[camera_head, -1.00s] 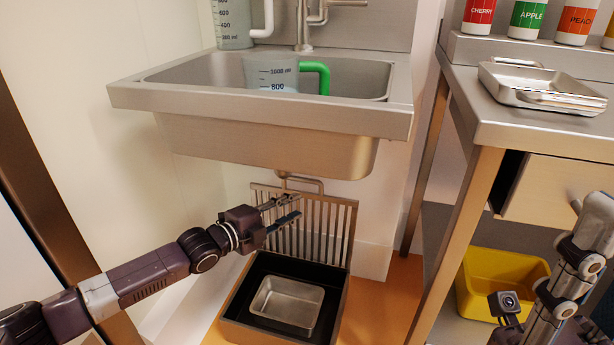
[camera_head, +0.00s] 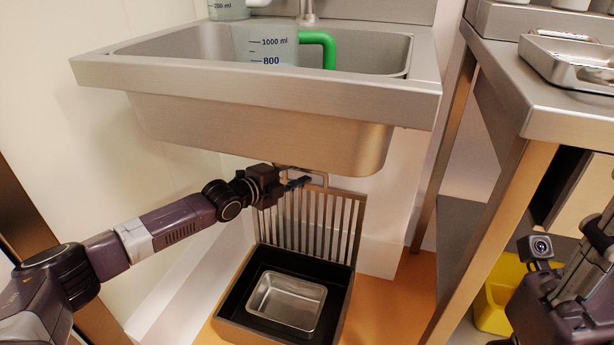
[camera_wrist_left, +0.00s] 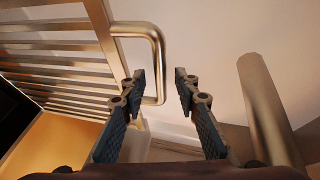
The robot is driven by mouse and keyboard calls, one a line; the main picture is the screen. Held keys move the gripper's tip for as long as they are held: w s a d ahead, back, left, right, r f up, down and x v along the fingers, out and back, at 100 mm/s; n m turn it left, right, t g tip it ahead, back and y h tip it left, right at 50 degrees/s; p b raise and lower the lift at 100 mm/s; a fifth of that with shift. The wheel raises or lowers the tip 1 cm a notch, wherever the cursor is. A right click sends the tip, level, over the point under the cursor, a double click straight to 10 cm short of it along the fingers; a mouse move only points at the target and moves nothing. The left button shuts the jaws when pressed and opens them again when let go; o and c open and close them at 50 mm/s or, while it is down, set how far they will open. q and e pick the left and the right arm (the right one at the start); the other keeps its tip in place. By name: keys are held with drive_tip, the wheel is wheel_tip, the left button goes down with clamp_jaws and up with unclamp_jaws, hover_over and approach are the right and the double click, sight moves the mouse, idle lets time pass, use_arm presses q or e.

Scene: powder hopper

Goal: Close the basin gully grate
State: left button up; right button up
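The grate (camera_head: 318,222) is a metal rack of slats standing upright at the back edge of the dark gully box (camera_head: 226,314) on the floor. A loop handle (camera_head: 322,178) sits on its top edge, under the basin (camera_head: 270,125). My left gripper (camera_head: 299,184) is at the top of the grate, by the handle. Contact cannot be told. My right gripper (camera_head: 560,290) is partly in view at the right edge; its fingers are unclear.
A metal pan (camera_head: 287,302) sits inside the gully box. A jug with a green handle (camera_head: 318,40) stands in the basin. A steel table (camera_head: 530,110) stands on the right, with a yellow bin (camera_head: 497,295) below. Orange floor (camera_head: 393,305) is clear right of the gully.

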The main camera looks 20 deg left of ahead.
use_arm(q)
drive_tip(key=shift+b+x, duration=0.35)
drive_tip(key=shift+x, duration=0.6)
drive_tip(key=shift+c, duration=0.6)
clamp_jaws()
